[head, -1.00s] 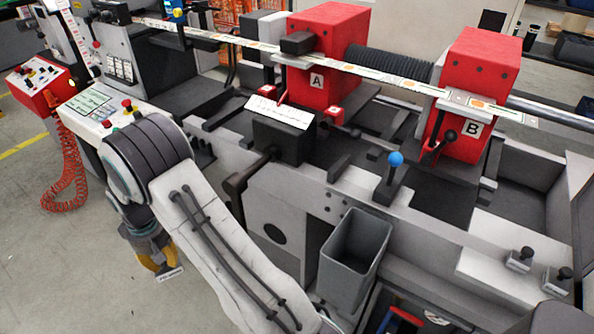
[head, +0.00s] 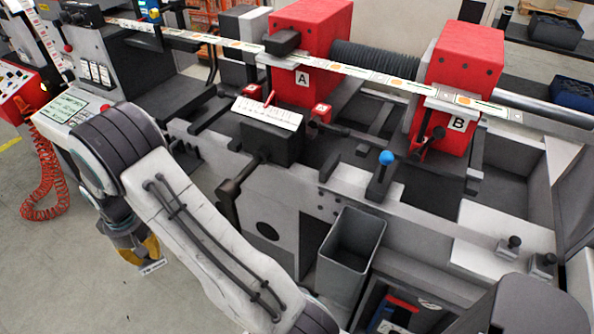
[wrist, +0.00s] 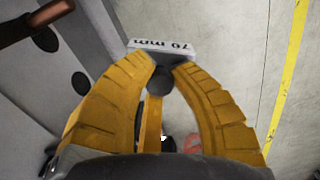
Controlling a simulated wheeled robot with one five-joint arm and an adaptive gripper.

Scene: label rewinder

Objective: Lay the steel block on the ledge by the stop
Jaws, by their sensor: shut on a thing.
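The steel block (wrist: 160,47) is a small pale piece marked "70 mm" in the wrist view. My gripper (wrist: 162,72) has its yellow fingers shut around a dark round knob at the block. In the head view my gripper (head: 140,250) hangs at the lower left with the block (head: 152,267) below it, above the floor and left of the machine. A pale ledge (head: 480,262) lies at the machine's front right, with two small black-knobbed pieces (head: 508,245) at its right end. I cannot tell which part is the stop.
A grey open bin (head: 350,245) hangs on the machine front. A blue-knobbed lever (head: 386,160) and a black crank handle (head: 230,190) stick out near the front edge. Red units A (head: 310,50) and B (head: 458,80) stand behind. Open floor (head: 60,270) lies at left.

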